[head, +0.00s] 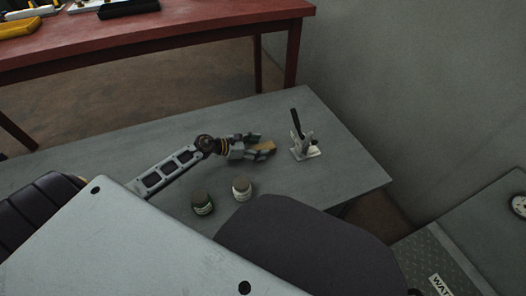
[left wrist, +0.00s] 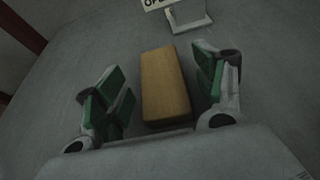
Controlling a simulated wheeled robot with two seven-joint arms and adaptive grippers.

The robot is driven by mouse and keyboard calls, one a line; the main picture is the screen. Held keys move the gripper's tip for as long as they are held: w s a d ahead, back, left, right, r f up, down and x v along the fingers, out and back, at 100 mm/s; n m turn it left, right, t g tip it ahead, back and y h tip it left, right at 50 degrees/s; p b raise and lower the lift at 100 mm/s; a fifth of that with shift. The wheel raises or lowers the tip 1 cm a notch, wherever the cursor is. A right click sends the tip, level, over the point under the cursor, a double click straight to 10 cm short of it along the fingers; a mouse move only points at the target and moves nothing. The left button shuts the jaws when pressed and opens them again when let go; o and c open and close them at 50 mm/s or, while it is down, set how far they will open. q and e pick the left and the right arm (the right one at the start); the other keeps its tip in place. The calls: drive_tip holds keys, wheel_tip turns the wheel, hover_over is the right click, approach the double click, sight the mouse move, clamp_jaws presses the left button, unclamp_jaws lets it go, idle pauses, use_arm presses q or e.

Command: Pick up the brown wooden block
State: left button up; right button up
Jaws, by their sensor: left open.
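The brown wooden block (left wrist: 165,84) lies on the grey table between the two open fingers of my left gripper (left wrist: 160,92) in the left wrist view. A gap of grey table shows on each side of the block, wider on the left. In the head view the block (head: 264,147) shows as a small tan piece at the fingertips of my left gripper (head: 257,147), which reaches in from the left, low over the table. The fingers partly hide the block there. My right gripper is not in view.
A white stand with a black handle (head: 303,146) stands just right of the block. A red table (head: 200,36) stands behind.

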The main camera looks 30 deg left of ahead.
use_arm(q)
drive_tip(key=shift+x, duration=0.8)
drive_tip(key=c, duration=1.1)
